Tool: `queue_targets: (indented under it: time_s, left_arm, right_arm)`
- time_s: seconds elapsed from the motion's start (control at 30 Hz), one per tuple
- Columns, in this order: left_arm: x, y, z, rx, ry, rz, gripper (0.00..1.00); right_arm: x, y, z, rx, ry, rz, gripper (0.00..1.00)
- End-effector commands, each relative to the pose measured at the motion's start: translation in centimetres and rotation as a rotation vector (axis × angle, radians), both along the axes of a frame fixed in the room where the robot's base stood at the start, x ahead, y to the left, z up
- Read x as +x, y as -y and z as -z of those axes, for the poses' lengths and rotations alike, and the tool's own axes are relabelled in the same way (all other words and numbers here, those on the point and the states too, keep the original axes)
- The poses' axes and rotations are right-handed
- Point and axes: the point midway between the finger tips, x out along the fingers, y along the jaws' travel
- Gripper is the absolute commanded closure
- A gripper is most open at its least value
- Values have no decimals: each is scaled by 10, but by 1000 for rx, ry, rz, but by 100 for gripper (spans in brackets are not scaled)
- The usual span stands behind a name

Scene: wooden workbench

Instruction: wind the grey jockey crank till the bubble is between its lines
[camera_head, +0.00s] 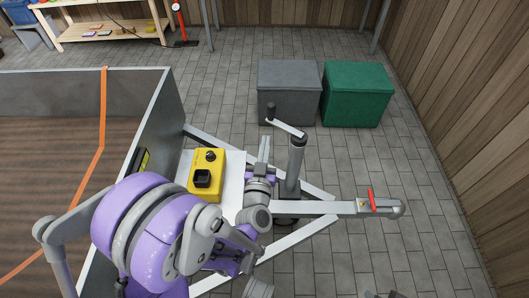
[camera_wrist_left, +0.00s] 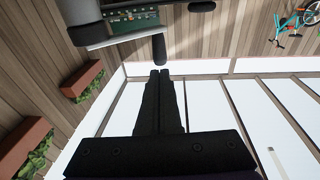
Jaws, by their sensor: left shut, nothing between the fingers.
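The grey jockey crank (camera_head: 286,129) sits on top of the upright grey jockey post (camera_head: 296,160), its arm reaching to the back left. Its dark handle (camera_head: 271,112) stands up at the arm's free end. My left gripper (camera_head: 265,140) is shut and empty, just in front of the handle and left of the post. In the left wrist view the closed black fingertips (camera_wrist_left: 160,72) point at a dark rounded end (camera_wrist_left: 159,50), likely the handle, with a small gap seeming to show. The bubble and its lines cannot be made out.
A yellow box (camera_head: 207,175) with a black knob sits on the drawbar left of the post. The trailer wall (camera_head: 160,125) rises at left. A red lever (camera_head: 371,200) is at the hitch. Grey (camera_head: 289,92) and green (camera_head: 357,95) bins stand behind.

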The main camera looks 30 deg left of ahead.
Motion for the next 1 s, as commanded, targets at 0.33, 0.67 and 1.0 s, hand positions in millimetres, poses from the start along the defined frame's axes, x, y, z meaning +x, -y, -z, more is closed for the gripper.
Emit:
queue_targets:
  time_s: [0.33, 0.67, 1.0]
  left_arm:
    - [63, -22, -6, 1, -1, 1, 100]
    - [79, -27, -8, 0, -1, 2, 100]
    - [78, -28, -8, 0, -1, 3, 100]
  right_arm:
    - [0, 0, 2, 0, 0, 0, 50]
    - [0, 0, 3, 0, -1, 0, 50]
    - [0, 0, 3, 0, -1, 0, 50]
